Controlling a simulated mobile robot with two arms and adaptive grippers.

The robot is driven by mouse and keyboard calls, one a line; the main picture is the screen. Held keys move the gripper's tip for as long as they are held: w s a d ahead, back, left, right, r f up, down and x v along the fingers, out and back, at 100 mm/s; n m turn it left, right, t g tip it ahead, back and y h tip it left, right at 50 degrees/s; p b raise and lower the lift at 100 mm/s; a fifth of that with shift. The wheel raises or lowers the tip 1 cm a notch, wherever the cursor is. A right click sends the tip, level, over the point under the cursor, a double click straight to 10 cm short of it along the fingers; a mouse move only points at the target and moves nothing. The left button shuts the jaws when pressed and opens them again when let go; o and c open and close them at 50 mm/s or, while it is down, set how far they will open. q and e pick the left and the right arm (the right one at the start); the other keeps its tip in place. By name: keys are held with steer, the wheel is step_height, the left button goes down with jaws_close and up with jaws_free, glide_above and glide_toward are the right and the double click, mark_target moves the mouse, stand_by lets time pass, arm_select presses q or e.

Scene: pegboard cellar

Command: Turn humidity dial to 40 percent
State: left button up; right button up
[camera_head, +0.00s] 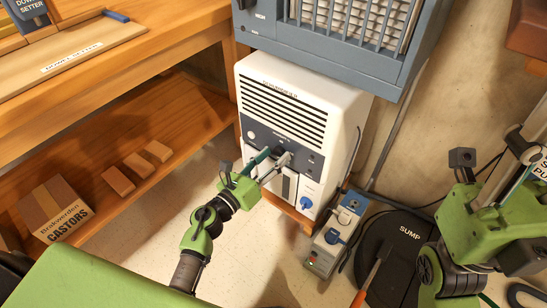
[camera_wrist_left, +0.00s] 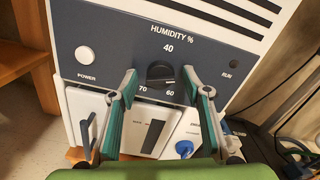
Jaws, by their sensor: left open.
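The humidity dial (camera_wrist_left: 160,74) is a dark round knob on the grey panel of a white dehumidifier (camera_head: 338,105). In the left wrist view, 40 is printed above the dial, 70 at its lower left and 60 at its lower right. My left gripper (camera_head: 272,158) is open in front of the panel. In the left wrist view its fingertips stand to the left and right of the dial, apart from it as far as I can tell. In the head view the gripper hides the dial. My right gripper (camera_head: 524,150) is at the right edge, partly seen.
A white POWER button (camera_wrist_left: 84,55) and a RUN light (camera_wrist_left: 234,63) flank the dial. A blue knob (camera_head: 305,202) is lower right on the unit. A grey-blue machine (camera_head: 335,50) overhangs it. A wooden bench (camera_head: 150,75) stands left; a black sump cover (camera_head: 395,245) lies right.

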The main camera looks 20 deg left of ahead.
arm_select(q)
steer(key=shift+w+d, duration=0.1)
steer(key=shift+w, duration=0.2)
steer(key=c, duration=1.1)
steer(key=shift+o, duration=0.2)
